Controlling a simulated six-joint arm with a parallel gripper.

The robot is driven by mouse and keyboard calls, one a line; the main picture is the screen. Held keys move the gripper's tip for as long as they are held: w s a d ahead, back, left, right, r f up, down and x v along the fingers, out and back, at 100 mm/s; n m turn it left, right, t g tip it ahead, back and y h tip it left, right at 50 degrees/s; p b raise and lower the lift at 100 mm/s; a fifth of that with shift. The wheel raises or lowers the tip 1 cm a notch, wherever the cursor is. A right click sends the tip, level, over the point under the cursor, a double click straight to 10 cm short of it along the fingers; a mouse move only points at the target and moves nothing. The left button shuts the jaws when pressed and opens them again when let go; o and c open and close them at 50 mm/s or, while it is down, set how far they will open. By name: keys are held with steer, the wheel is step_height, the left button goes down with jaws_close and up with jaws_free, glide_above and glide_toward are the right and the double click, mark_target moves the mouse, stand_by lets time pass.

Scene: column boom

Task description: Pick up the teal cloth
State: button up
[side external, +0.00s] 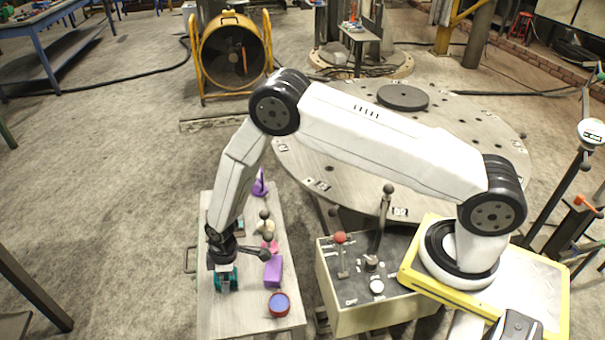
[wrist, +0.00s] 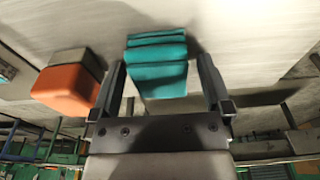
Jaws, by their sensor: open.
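The teal cloth (wrist: 158,68) is a folded stack with several layers. In the side view it shows on the narrow work table (side external: 250,325), at its near left, partly covered by my gripper (side external: 223,270). My gripper points down over the cloth. In the wrist view my gripper (wrist: 162,80) is open, with one finger on each side of the cloth. Narrow gaps seem to show beside the cloth, so I see no clear grip. Whether the fingertips touch the table cannot be told.
An orange and grey block (wrist: 68,85) lies close beside the left finger in the wrist view. A purple block (side external: 273,270) and a red can with a blue top (side external: 279,303) stand right of my gripper. A control box with levers (side external: 345,302) stands right of the table.

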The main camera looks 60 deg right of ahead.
steer(key=shift+c, duration=0.2)
steer(key=c, duration=1.2)
steer(key=shift+r, duration=0.15)
steer(key=shift+r, duration=0.8)
steer(key=s+d+r, duration=0.3)
steer(key=s+r, duration=0.8)
steer(key=s, duration=0.2)
steer(key=shift+s+d, duration=0.15)
steer(key=shift+s, duration=0.15)
